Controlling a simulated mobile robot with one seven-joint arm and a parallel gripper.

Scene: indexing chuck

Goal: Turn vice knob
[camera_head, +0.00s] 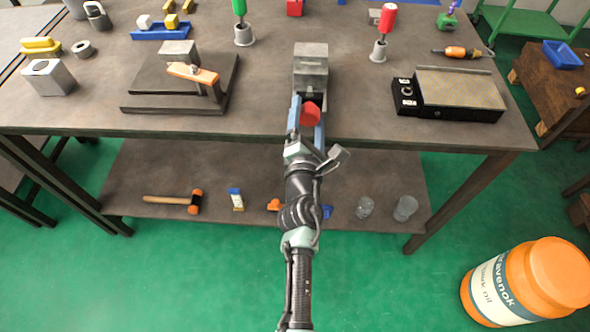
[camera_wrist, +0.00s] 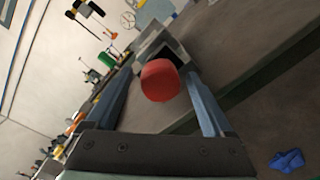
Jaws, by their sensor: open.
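The vice (camera_head: 311,72) is a grey metal block near the front edge of the workbench, and it also shows in the wrist view (camera_wrist: 158,40). Its knob (camera_head: 310,114) is red and rounded and faces me at the bench edge. In the wrist view the red knob (camera_wrist: 160,80) sits between the two blue fingers. My gripper (camera_head: 308,108) is open, with one finger on each side of the knob. A gap shows between the knob and each finger in the wrist view, though I cannot tell how far the fingertips reach past it.
On the workbench (camera_head: 270,115), an indexing plate with an orange-handled clamp (camera_head: 185,80) stands left and a black-framed block (camera_head: 450,93) right. Below, a shelf (camera_head: 150,170) holds a hammer (camera_head: 178,202) and cups. An orange oil jar (camera_head: 530,280) stands at lower right.

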